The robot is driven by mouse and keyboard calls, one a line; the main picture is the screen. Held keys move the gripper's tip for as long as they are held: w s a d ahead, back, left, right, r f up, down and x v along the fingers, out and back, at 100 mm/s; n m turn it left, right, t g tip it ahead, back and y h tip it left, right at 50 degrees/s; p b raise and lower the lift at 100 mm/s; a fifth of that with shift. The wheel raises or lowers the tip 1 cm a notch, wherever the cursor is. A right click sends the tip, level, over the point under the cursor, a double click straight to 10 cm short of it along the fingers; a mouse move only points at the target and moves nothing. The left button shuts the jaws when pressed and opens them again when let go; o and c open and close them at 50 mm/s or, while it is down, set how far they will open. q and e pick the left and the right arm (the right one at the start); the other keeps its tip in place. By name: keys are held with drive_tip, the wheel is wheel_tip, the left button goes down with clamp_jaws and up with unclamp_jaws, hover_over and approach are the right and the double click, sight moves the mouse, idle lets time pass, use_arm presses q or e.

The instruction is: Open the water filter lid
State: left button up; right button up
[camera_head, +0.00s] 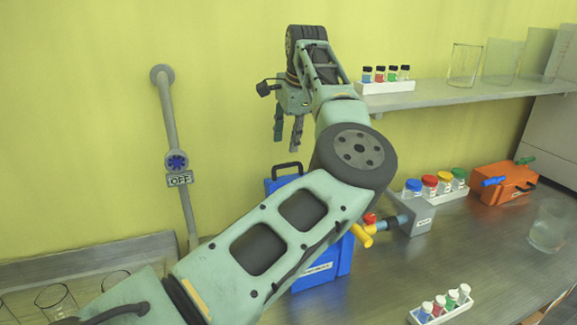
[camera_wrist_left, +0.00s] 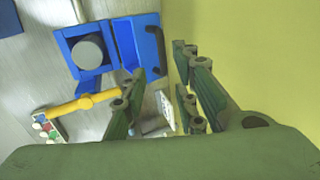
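The water filter appears to be the blue box (camera_head: 325,272) on the bench, partly hidden behind my left arm. In the left wrist view the box (camera_wrist_left: 73,52) shows a round grey part (camera_wrist_left: 88,51) inside its frame. A blue panel, which looks like the lid (camera_wrist_left: 129,40), stands beside that opening on the wall side, with a black handle (camera_wrist_left: 156,52). The handle also shows upright in the head view (camera_head: 287,166). My left gripper (camera_head: 289,138) is open and empty, above the box near the wall, apart from the handle. My right gripper is out of view.
A yellow pipe with a red valve (camera_head: 369,218) and a grey box (camera_head: 412,213) stand right of the filter. Vial racks (camera_head: 440,308), an orange case (camera_head: 503,186) and a beaker (camera_head: 549,226) are on the bench. A shelf (camera_head: 450,92) is above.

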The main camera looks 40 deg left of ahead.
sight(287, 165)
use_arm(q)
drive_tip(key=p+x, duration=0.2)
drive_tip(key=x, duration=0.5)
drive_tip(key=shift+a+f, duration=0.1)
drive_tip(key=shift+f, duration=0.1)
drive_tip(key=shift+w+a+f+p, duration=0.2)
drive_tip(key=shift+f+p, duration=0.1)
drive_tip(key=shift+f, duration=0.15)
drive_tip(key=shift+s+d+r, duration=0.1)
drive_tip(key=c, duration=0.7)
